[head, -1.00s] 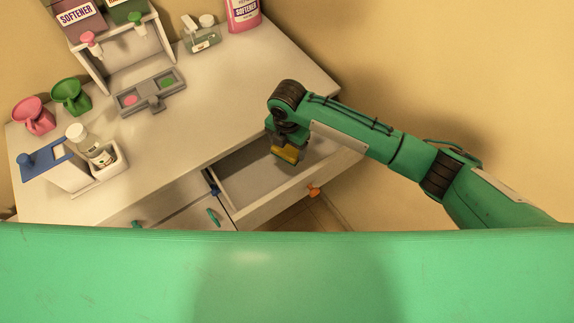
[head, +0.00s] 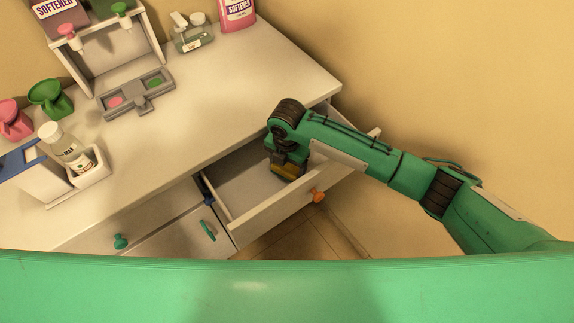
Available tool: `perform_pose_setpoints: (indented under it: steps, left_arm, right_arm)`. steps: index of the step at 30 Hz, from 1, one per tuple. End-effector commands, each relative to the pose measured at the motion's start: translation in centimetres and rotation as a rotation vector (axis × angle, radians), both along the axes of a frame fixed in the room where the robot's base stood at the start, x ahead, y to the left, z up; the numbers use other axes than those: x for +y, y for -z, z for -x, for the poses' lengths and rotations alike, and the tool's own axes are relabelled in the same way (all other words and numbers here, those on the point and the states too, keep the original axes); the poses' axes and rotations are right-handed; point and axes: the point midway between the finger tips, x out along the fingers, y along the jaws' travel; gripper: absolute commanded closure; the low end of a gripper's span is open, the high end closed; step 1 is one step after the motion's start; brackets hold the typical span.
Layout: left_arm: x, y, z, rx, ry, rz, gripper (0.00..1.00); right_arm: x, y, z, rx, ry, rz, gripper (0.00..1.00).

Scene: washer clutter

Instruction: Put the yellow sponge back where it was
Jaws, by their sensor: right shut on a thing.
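The yellow sponge (head: 288,171) is under my right gripper (head: 287,163), at the open drawer (head: 243,187). My right gripper points down and is shut on the sponge; its fingers hide part of it. The sponge is over or inside the right part of the drawer; I cannot tell whether it touches the drawer floor. The drawer has an orange knob (head: 318,196) on its front and otherwise looks empty. My left gripper is not in view.
The white counter (head: 230,90) carries a grey tray (head: 137,95), a green scoop (head: 50,98), a pink scoop (head: 14,120), a white bottle (head: 66,147) in a holder, and softener containers (head: 238,14). A closed drawer with a teal handle (head: 208,230) sits left of the open one.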

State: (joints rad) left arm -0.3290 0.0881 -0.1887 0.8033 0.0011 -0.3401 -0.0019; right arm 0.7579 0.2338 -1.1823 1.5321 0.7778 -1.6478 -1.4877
Motion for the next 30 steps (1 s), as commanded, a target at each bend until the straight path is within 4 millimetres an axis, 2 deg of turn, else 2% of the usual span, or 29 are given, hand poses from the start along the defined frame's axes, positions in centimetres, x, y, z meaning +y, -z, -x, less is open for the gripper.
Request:
perform_pose_setpoints:
  steps: [9,10,11,22,26,30]
  left_arm:
    - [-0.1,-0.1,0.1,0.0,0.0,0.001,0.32]
    - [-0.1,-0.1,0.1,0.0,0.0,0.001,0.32]
    - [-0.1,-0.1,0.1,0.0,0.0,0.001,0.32]
    - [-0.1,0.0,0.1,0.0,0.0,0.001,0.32]
    - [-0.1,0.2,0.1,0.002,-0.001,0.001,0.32]
    - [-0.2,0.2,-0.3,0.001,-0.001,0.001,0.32]
  right_arm:
    - [0.0,0.3,0.0,0.001,0.0,0.001,0.49]
    - [0.0,0.2,0.0,0.001,0.0,0.001,0.18]
    - [0.0,0.2,0.0,0.001,0.0,0.001,0.15]
    - [0.0,-0.4,-0.1,-0.002,0.0,-0.001,0.15]
    - [0.0,-2.3,-0.1,-0.003,0.0,-0.003,0.15]
    - [0.0,-5.3,-0.1,-0.003,-0.001,-0.002,0.15]
